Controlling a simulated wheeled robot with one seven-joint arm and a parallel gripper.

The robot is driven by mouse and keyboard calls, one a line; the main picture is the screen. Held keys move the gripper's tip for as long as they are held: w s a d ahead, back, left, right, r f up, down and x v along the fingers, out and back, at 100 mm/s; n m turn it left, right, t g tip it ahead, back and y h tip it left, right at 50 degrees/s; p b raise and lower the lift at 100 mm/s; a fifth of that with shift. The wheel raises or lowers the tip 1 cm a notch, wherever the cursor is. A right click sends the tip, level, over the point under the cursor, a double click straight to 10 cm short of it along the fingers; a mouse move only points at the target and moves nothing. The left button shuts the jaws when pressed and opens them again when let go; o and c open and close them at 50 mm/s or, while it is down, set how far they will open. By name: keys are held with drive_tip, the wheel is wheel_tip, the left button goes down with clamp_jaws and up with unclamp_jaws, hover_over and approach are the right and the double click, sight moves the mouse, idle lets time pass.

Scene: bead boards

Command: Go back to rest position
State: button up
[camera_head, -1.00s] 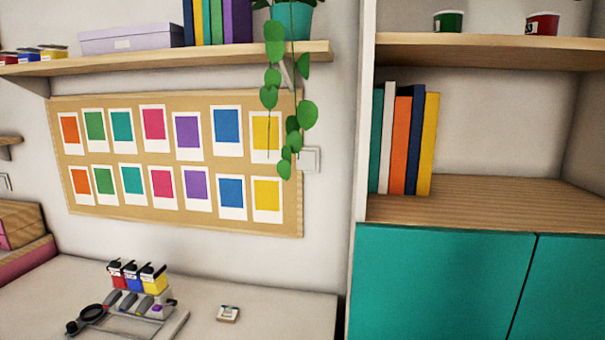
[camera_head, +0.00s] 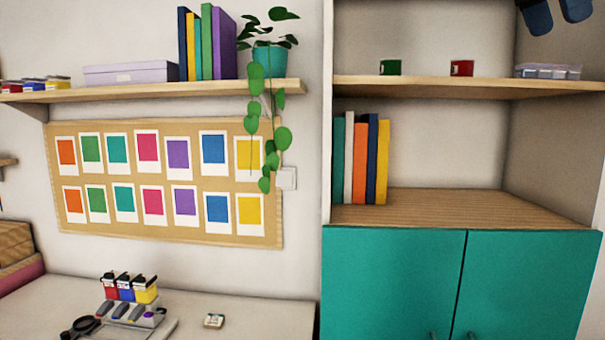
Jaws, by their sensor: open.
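My gripper (camera_head: 557,16) shows only in part at the top right edge of the head view. Two dark blue fingers hang down there with a gap between them, so it is open, and nothing shows between them. They are in front of the upper part of the open cabinet, above the clear box (camera_head: 548,71) on its upper shelf. The rest of my arm is out of view.
Books (camera_head: 360,160) stand on the lower one, mostly bare (camera_head: 480,205), above teal doors (camera_head: 392,280). A desk (camera_head: 265,310) at lower left holds a caddy (camera_head: 130,310).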

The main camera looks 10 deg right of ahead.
drive_tip(key=s+a+f+m+t+y, duration=0.1)
drive_tip(key=s+a+f+m, duration=0.3)
drive_tip(key=f, duration=0.8)
drive_tip(key=s+a+f+m+t+y, duration=0.2)
drive_tip(key=a+f+m, duration=0.4)
drive_tip(key=f, duration=0.6)
drive_tip(key=s+a+f+m+t+y, duration=0.1)
drive_tip(key=s+a+f+m+t, duration=0.2)
drive_tip(key=f, duration=0.9)
drive_tip(key=s+a+m, duration=0.1)
drive_tip(key=s+a, duration=0.2)
drive_tip(key=shift+a+m, duration=0.2)
drive_tip(key=shift+m, duration=0.2)
drive_tip(key=shift+f, duration=0.1)
